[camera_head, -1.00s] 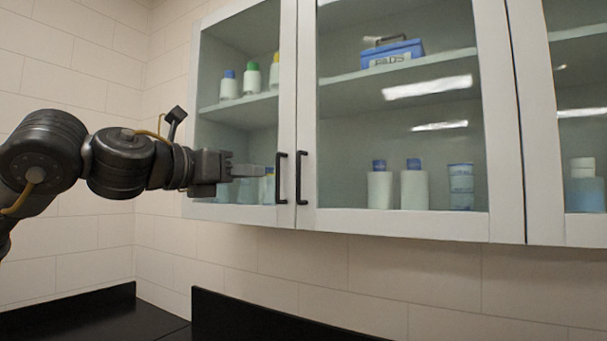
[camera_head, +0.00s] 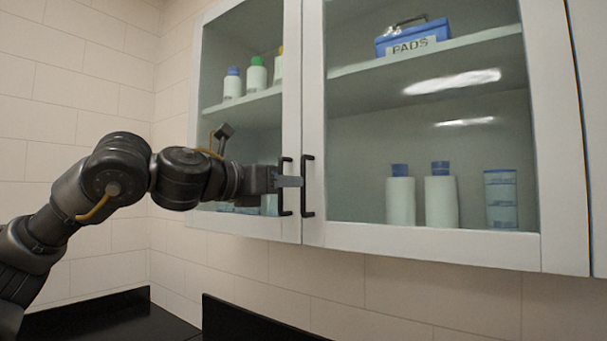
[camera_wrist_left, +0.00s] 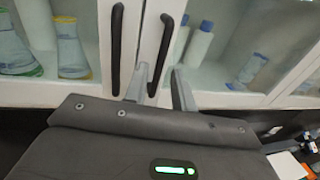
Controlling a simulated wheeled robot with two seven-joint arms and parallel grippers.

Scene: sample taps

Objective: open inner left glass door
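The inner left glass door (camera_head: 420,247) has a pale frame and is shut. Its black bar handle (camera_head: 307,200) is at its left edge, also seen in the left wrist view (camera_wrist_left: 161,45). Beside it is the black handle (camera_head: 284,203) of the leftmost door (camera_head: 240,223), which is shut too. My left gripper (camera_head: 292,181) is at the two handles. In the left wrist view its fingers (camera_wrist_left: 159,85) are apart, with the lower end of the inner left door's handle between them; I cannot tell whether they touch it. My right gripper is not in view.
Behind the glass stand white bottles with blue caps (camera_head: 441,200), a blue-labelled container (camera_head: 501,200) and a blue PADS box (camera_head: 412,38). A black counter (camera_head: 110,318) is below the cabinet. The tiled wall (camera_head: 400,300) between is clear.

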